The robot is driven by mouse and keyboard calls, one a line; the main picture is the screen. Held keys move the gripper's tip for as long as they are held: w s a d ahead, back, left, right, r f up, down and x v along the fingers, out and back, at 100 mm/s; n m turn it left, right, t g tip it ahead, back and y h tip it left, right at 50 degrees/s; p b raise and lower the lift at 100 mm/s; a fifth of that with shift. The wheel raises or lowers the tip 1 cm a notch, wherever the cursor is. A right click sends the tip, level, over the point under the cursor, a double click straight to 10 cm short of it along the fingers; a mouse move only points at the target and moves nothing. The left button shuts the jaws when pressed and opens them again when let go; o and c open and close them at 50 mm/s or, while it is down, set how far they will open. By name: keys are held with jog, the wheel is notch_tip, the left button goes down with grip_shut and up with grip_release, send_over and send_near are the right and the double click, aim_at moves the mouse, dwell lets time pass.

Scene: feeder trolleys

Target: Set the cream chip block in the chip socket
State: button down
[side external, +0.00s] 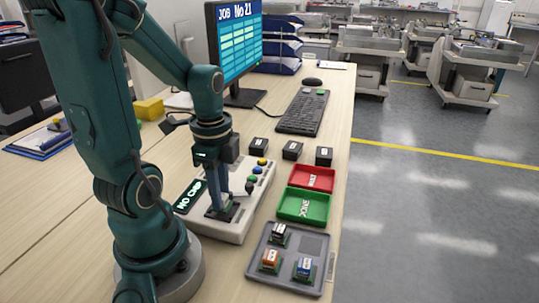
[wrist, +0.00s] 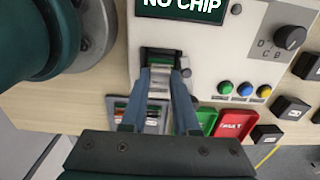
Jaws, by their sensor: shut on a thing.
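My gripper (side external: 218,208) points down over the chip socket (side external: 236,214) on the pale tester box (side external: 262,190). In the wrist view my gripper (wrist: 160,76) is shut on the cream chip block (wrist: 160,77), a small pale piece between the blue fingertips. The dark socket (wrist: 161,55) shows just beyond the block, at the fingertips. The block is mostly hidden by the fingers in the side view. I cannot tell whether it touches the socket floor. The tester display (wrist: 182,8) reads NO CHIP.
A grey tray (side external: 262,247) holds black, orange and blue chip blocks, with one empty place. A green bin (side external: 303,207) and a red bin (side external: 312,177) stand beside the tester. Black boxes (side external: 292,150), a keyboard (side external: 303,111) and a monitor (side external: 238,45) stand farther back.

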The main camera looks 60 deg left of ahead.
jog(key=shift+f, duration=0.4)
jog(key=c, duration=0.6)
grip_release()
jog(key=shift+r, duration=0.15)
jog(key=shift+r, duration=2.45)
